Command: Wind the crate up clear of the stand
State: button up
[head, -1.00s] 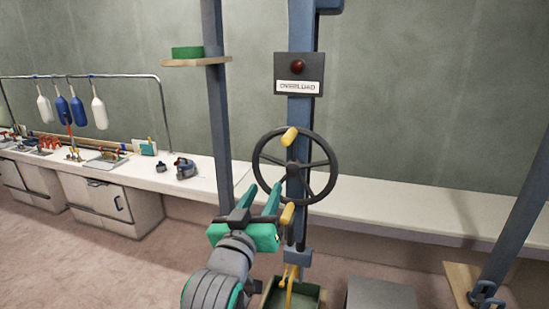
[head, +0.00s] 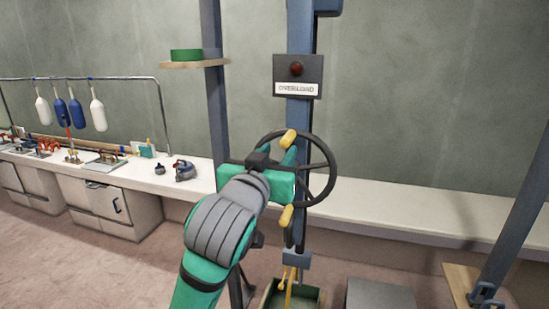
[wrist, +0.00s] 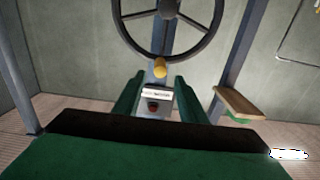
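The dark handwheel (head: 332,180) is mounted on a blue post and has an upper yellow knob (head: 289,138) and a lower yellow knob (head: 286,216). My green gripper (head: 284,155) is at the wheel's left side, just below the upper knob. In the wrist view the gripper (wrist: 159,76) is open, with a yellow knob (wrist: 160,68) in line with the gap between its fingertips; contact cannot be told. The green crate (head: 310,299) is at the bottom of the head view, with yellow rigging above it. Its underside and any stand beneath are out of view.
A dark red lamp (head: 297,69) sits above the OVERLOAD label on the post. A small shelf (head: 194,64) juts out at upper left. A white bench (head: 400,208) runs behind the wheel. A grey block (head: 381,294) stands right of the crate.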

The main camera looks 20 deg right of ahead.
aim_at(288, 140)
jog(key=shift+x, duration=4.6)
jog(key=c, duration=0.8)
